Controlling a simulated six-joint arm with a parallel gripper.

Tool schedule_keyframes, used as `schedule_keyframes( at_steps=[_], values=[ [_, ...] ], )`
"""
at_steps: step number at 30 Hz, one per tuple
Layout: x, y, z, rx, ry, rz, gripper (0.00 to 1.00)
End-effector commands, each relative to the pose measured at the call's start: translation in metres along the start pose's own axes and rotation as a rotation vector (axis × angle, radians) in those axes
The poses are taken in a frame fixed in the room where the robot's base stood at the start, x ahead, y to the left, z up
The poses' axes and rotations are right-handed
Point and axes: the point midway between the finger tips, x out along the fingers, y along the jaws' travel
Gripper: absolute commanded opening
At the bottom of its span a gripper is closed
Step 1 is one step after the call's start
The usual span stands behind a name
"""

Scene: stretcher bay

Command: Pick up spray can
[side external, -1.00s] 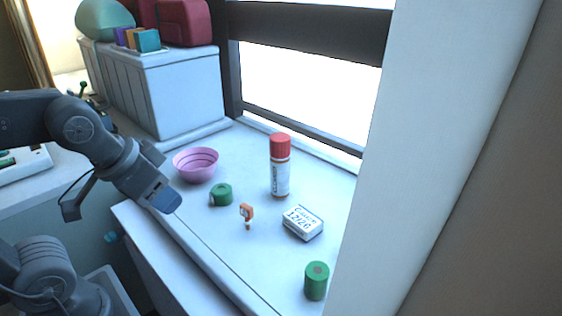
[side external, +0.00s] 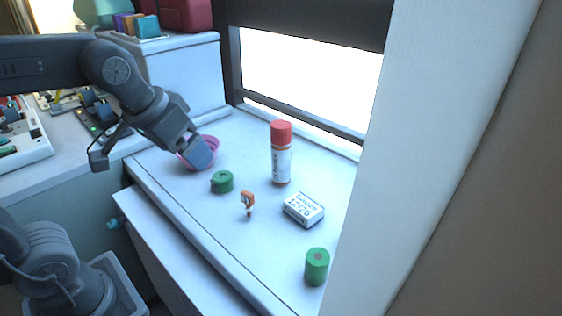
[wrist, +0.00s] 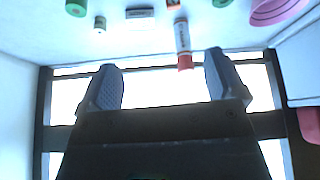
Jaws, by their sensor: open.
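The spray can (side external: 281,160), white with a red cap, stands upright on the white counter near the window in the side view. In the wrist view the spray can (wrist: 182,36) shows beyond the fingers, its red cap towards the camera, right of centre in the gap between them. My gripper (side external: 203,155) is at the left, apart from the can, in front of the pink bowl, partly hiding it. In the wrist view my gripper (wrist: 165,80) is open with nothing between its fingers.
Around the can are a green roll (side external: 222,182), a small orange item (side external: 248,201), a white labelled box (side external: 304,209) and a green cylinder (side external: 316,267). The pink bowl (side external: 212,142) is behind my gripper. A white pillar (side external: 420,150) stands at the right.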

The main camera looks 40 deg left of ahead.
Motion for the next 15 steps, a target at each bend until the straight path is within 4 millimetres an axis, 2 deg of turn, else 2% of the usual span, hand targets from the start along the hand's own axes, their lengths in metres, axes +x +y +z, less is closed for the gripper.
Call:
schedule_keyframes(
  at_steps=[1,3,8,12,15],
  values=[
    [0.002,0.000,-0.025,-0.036,-0.015,-0.017,0.89],
    [0.004,-0.002,-0.057,-0.093,-0.029,-0.041,0.89],
    [0.022,-0.004,-0.125,-0.224,-0.052,-0.101,0.89],
    [0.050,-0.008,-0.179,-0.340,-0.066,-0.158,0.89],
    [0.073,-0.011,-0.211,-0.419,-0.069,-0.198,0.89]
  ],
)
